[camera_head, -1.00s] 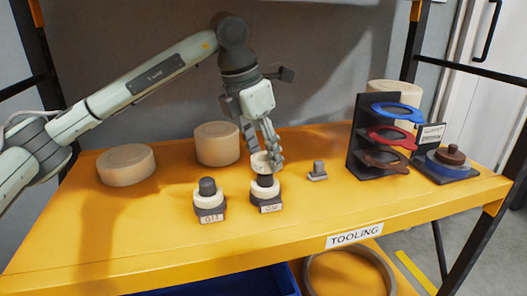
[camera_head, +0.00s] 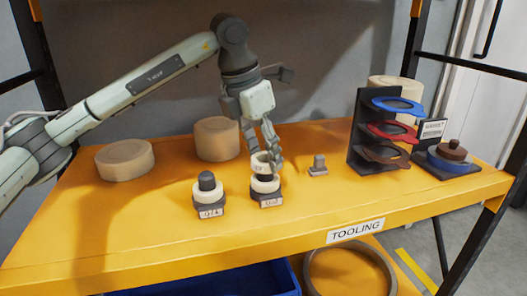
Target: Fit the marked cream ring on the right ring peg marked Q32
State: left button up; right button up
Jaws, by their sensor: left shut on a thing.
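My left gripper (camera_head: 270,150) points down over the shelf, shut on a cream ring (camera_head: 260,164). The held ring is at the top of the right ring peg (camera_head: 265,179), whose dark upper part shows just below it. I cannot tell whether the peg's tip is inside the ring. A cream band (camera_head: 265,187) sits lower around this peg, above its dark base. The label (camera_head: 271,202) on the base is too small to read surely. The left ring peg (camera_head: 207,181) has a similar cream band and label. My right gripper is not in view.
Cream cylinders (camera_head: 125,160) (camera_head: 217,139) stand behind left. A small grey fixture (camera_head: 318,167) stands right of the pegs. A rack with blue, red and brown rings (camera_head: 363,130) and a blue-and-brown piece (camera_head: 450,158) stand further right. The yellow shelf (camera_head: 130,225) is clear in front.

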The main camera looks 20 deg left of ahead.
pick_arm(q)
jog(key=shift+f+b, duration=0.85)
jog(key=shift+f, duration=0.3)
jog(key=o, duration=1.2)
jog(key=shift+r, duration=0.1)
notch_tip(320, 180, up, 7)
jog(key=p, duration=0.4)
jog(key=shift+p, duration=0.35)
